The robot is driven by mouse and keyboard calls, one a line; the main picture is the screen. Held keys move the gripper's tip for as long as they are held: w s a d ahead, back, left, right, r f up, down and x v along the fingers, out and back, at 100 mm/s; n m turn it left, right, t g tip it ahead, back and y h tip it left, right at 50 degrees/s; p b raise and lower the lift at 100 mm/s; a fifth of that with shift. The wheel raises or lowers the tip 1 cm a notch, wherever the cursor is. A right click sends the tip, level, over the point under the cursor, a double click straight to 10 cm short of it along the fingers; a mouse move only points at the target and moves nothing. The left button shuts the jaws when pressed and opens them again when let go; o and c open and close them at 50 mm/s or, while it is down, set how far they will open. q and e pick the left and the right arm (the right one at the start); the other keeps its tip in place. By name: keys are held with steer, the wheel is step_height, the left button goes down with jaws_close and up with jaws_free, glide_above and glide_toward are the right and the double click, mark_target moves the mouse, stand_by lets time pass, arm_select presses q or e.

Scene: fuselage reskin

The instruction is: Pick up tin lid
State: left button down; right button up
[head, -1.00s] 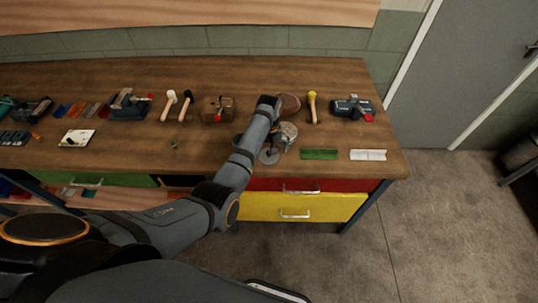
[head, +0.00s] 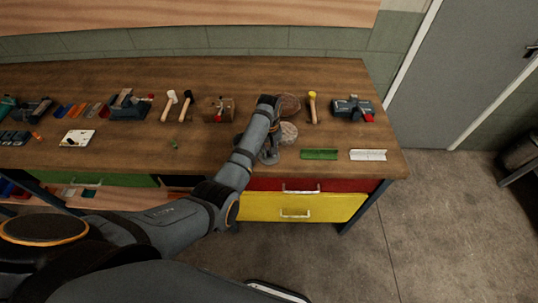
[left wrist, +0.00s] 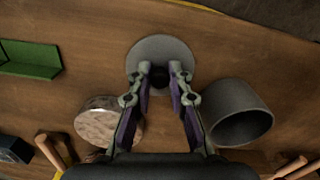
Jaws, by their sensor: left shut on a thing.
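The tin lid (left wrist: 155,50) is a flat grey disc with a dark knob in its middle. My left gripper (left wrist: 160,80) points down at it, its fingertips closed on the knob. In the head view my left gripper (head: 268,155) is over the lid near the bench's front edge, and mostly hides it. I cannot tell whether the lid is clear of the bench top. The open dark grey tin (left wrist: 238,113) stands beside the lid, at the right in the left wrist view. My right gripper is not in view.
A mottled round disc (head: 288,132) lies right of my gripper, with a brown round piece (head: 289,104) behind it. A green angle piece (head: 319,154) and a white one (head: 368,155) lie farther right. A yellow-headed mallet (head: 312,107) lies behind.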

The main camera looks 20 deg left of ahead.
arm_select(q)
steer(key=shift+f, duration=0.15)
step_height(320, 180, up, 2)
steer(key=shift+w+r, duration=0.1)
steer(key=shift+r, duration=0.15)
steer(key=s+a+r+p, duration=0.3)
steer(key=s+r+p, duration=0.1)
steer(key=s+r, duration=0.1)
steer(key=s+a+r+p, duration=0.3)
steer(key=s+r, duration=0.2)
steer(key=s, duration=0.2)
steer(key=shift+s+a+r+p, duration=0.25)
steer(key=shift+a+r+p, duration=0.1)
steer(key=shift+a, duration=0.05)
